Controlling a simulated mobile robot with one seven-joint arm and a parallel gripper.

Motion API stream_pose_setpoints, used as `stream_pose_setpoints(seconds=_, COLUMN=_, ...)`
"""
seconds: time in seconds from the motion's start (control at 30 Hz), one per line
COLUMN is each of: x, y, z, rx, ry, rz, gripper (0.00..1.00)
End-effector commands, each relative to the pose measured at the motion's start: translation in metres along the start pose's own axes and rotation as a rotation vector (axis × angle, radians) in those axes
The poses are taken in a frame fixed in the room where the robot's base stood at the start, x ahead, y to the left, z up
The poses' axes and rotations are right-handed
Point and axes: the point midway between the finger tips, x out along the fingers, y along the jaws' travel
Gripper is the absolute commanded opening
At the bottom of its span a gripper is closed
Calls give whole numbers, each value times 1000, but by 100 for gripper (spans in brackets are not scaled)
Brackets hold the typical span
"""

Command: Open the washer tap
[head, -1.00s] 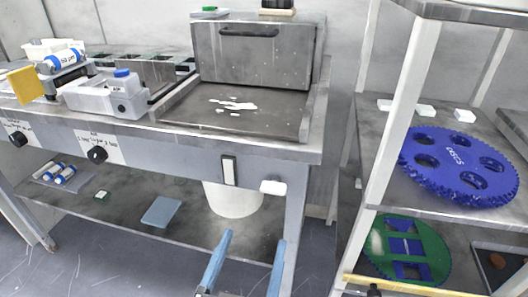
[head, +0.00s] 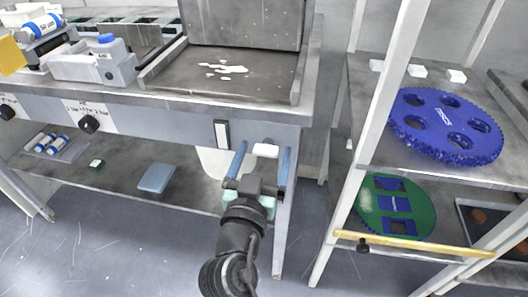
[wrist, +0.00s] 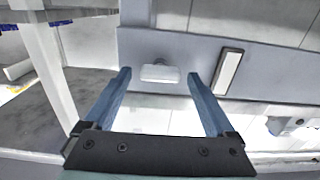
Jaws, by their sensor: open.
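The washer tap appears to be the small white block-shaped handle (head: 265,150) on the front face of the bench near its right end. It also shows in the wrist view (wrist: 160,74), on a short stem against the grey panel. My gripper (head: 263,154) is open, with its two blue fingers pointing at the bench front. In the wrist view, the white handle lies between the lines of the two fingertips (wrist: 159,78), close to them. I cannot tell whether the tips reach past it. Nothing is held.
A dark-framed white strip (head: 222,134) is on the panel left of the handle. A white bucket (head: 213,162) stands behind on the lower shelf. A rack on the right holds a blue disc (head: 446,126) and a green disc (head: 366,206). A yellow bar (head: 415,244) crosses the rack's front.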

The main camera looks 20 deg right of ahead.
Motion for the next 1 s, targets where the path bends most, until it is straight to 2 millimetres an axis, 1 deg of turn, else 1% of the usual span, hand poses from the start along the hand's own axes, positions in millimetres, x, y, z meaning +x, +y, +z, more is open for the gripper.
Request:
stream_pose_setpoints(seconds=0.1, x=4, y=1, z=0, rx=0, ry=0, rz=1, gripper=90)
stream_pose_setpoints(seconds=0.33, x=4, y=0, z=0, rx=0, ry=0, rz=1, gripper=90)
stream_pose_setpoints(seconds=0.47, x=4, y=0, z=0, rx=0, ry=0, rz=1, gripper=67)
stream_pose_setpoints(seconds=0.5, x=4, y=0, z=0, rx=0, ry=0, rz=1, gripper=59)
stream_pose_setpoints(seconds=0.57, x=4, y=0, z=0, rx=0, ry=0, rz=1, gripper=49)
stream_pose_setpoints(seconds=0.6, x=4, y=0, z=0, rx=0, ry=0, rz=1, gripper=41)
stream_pose_setpoints(seconds=0.67, x=4, y=0, z=0, rx=0, ry=0, rz=1, gripper=31)
stream_pose_setpoints(seconds=0.7, x=4, y=0, z=0, rx=0, ry=0, rz=1, gripper=23)
stream_pose_setpoints(seconds=0.77, x=4, y=0, z=0, rx=0, ry=0, rz=1, gripper=13)
stream_pose_setpoints(seconds=0.8, x=4, y=0, z=0, rx=0, ry=0, rz=1, gripper=5)
stream_pose_setpoints(seconds=1.0, x=4, y=0, z=0, rx=-12, ry=0, rz=0, gripper=4)
